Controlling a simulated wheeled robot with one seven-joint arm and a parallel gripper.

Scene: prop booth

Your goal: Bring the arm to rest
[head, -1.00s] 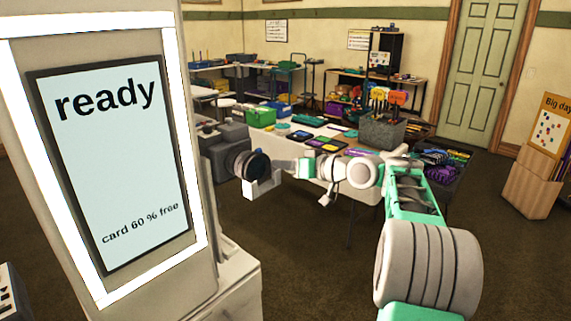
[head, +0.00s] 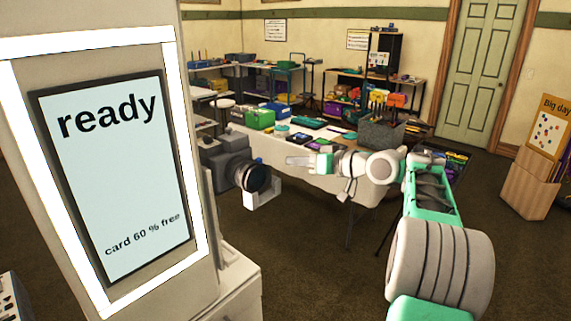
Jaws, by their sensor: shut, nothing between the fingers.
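My arm reaches in from the lower right of the head view, bent toward the middle. My gripper (head: 297,160) points left at its end, in front of the white-covered table as seen from here. It is shut, with nothing seen in it. It is apart from the camera (head: 232,163) on the booth, with a gap between fingertips and lens.
The booth (head: 225,285) with its lit screen (head: 108,165) reading "ready" and "card 60 % free" fills the left. The table (head: 375,190) holds a grey crate (head: 382,133) and a green box (head: 259,118). A wooden stand (head: 528,183) is at right. Dark floor is open between.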

